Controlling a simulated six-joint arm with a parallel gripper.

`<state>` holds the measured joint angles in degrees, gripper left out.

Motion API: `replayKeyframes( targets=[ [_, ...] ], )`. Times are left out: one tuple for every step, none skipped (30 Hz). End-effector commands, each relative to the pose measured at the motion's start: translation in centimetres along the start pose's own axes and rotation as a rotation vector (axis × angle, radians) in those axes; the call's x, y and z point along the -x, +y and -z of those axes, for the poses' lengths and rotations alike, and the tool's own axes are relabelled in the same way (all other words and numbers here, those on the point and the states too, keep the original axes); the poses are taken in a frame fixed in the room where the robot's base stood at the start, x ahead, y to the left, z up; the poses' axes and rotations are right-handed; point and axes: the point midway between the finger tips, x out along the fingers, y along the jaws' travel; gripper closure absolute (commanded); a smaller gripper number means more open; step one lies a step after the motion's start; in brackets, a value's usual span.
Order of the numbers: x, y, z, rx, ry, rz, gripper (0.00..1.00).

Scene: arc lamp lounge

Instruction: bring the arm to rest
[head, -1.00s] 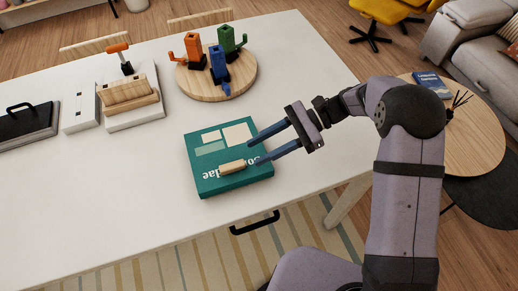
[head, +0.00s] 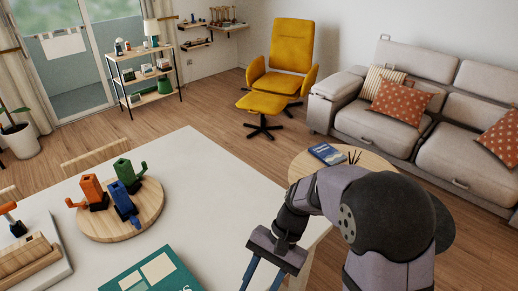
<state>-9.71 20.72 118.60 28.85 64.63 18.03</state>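My gripper (head: 264,277) is at the bottom of the head view, over the right part of the white table (head: 215,195). Its two blue fingers are spread apart and point down the picture, with nothing visible between them. The fingertips are cut off by the frame's lower edge. My arm reaches in from the lower right, bent at a dark rounded joint. The green book (head: 152,275) lies on the table to the left of the gripper, only partly in frame.
A round wooden board (head: 150,212) carries orange, blue and green cactus-like pieces. A white tray with wooden blocks (head: 28,262) is at the left edge. Beyond the table are a round side table (head: 305,163) with a blue book, a yellow chair (head: 290,50), a sofa (head: 450,110) and open floor.

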Motion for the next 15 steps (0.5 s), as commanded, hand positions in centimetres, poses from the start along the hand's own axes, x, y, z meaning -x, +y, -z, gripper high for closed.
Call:
replayKeyframes(
  targets=[
    [0.8,2.2,0.3,0.045,0.075,-0.023,0.61],
    [1.1,3.5,0.6,0.077,0.117,-0.042,0.61],
    [1.5,5.2,0.9,0.12,0.17,-0.069,0.61],
    [1.8,6.4,1.2,0.151,0.208,-0.088,0.61],
    [2.1,7.5,1.4,0.181,0.244,-0.108,0.61],
    [2.4,8.9,1.6,0.22,0.288,-0.135,0.61],
    [2.6,9.8,1.8,0.25,0.318,-0.155,0.61],
    [2.9,10.7,1.9,0.276,0.346,-0.173,0.61],
    [3.1,11.7,2.0,0.309,0.379,-0.196,0.61],
    [3.3,12.4,2.1,0.333,0.4,-0.213,0.61],
    [3.4,13.0,2.2,0.352,0.419,-0.227,0.61],
    [3.6,13.6,2.3,0.377,0.441,-0.244,0.61],
    [3.7,14.1,2.3,0.392,0.454,-0.256,0.61],
    [3.7,14.4,2.4,0.405,0.466,-0.265,0.61],
    [3.8,14.8,2.4,0.422,0.478,-0.277,0.61]
  ],
)
